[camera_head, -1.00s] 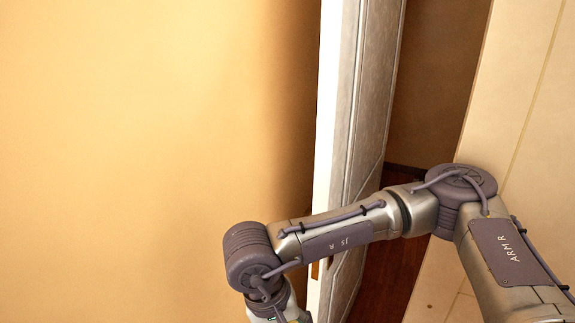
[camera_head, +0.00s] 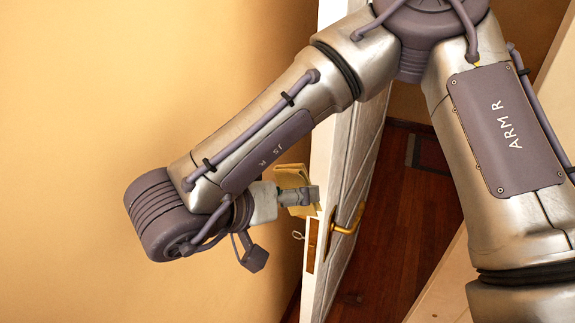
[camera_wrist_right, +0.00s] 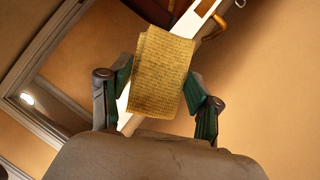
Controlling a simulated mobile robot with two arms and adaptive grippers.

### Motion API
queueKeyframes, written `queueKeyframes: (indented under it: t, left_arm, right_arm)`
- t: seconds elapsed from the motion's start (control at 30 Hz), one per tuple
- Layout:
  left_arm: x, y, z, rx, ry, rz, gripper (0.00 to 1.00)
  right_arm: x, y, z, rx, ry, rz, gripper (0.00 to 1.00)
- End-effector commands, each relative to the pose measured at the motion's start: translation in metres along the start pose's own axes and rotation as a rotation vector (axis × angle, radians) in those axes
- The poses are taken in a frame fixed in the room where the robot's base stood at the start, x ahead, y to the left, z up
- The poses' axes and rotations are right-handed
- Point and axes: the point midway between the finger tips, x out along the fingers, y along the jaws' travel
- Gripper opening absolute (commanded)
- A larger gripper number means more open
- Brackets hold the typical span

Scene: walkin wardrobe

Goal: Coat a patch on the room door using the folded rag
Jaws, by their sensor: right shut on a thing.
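The room door (camera_head: 352,150) stands ajar in the head view, seen nearly edge-on, with a white edge and a grey-white panelled face. A brass handle (camera_head: 347,226) and a key show low on it. My right gripper (camera_head: 298,192) is shut on the folded rag (camera_head: 291,178), a yellowish cloth, close to the door's edge; I cannot tell whether they touch. In the right wrist view the rag (camera_wrist_right: 162,72) sits between the two fingers, with the white door edge (camera_wrist_right: 205,15) behind it. My left gripper is not in view.
A plain yellow-orange wall (camera_head: 110,90) fills the left of the head view. Reddish-brown wooden floor (camera_head: 405,200) shows beyond the door. A pale panel (camera_head: 445,285) stands at the lower right. My right arm covers part of the door.

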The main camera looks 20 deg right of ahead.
Motion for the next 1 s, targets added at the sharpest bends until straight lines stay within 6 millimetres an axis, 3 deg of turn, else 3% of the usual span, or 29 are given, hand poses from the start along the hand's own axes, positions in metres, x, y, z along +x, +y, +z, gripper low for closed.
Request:
queueKeyframes:
  t: [0.17, 0.4, 0.5, 0.63, 0.83, 1.0]
  left_arm:
    - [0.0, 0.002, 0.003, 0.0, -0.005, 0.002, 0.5]
    - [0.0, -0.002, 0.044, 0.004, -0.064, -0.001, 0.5]
    - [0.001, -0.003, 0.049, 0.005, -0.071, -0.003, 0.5]
    - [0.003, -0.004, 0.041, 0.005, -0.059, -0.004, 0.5]
    - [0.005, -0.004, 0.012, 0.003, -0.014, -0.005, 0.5]
    - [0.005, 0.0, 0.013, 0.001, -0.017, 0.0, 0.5]
  right_arm:
    - [0.003, 0.0, -0.003, 0.004, 0.015, 0.004, 0.35]
    - [0.022, 0.001, -0.013, 0.005, 0.01, 0.006, 0.35]
    - [0.031, 0.0, -0.019, 0.005, 0.01, 0.006, 0.35]
    - [0.041, 0.0, -0.025, 0.005, 0.011, 0.005, 0.35]
    - [0.049, 0.0, -0.031, 0.003, 0.012, 0.004, 0.35]
    - [0.051, 0.0, -0.032, 0.001, 0.013, 0.004, 0.35]
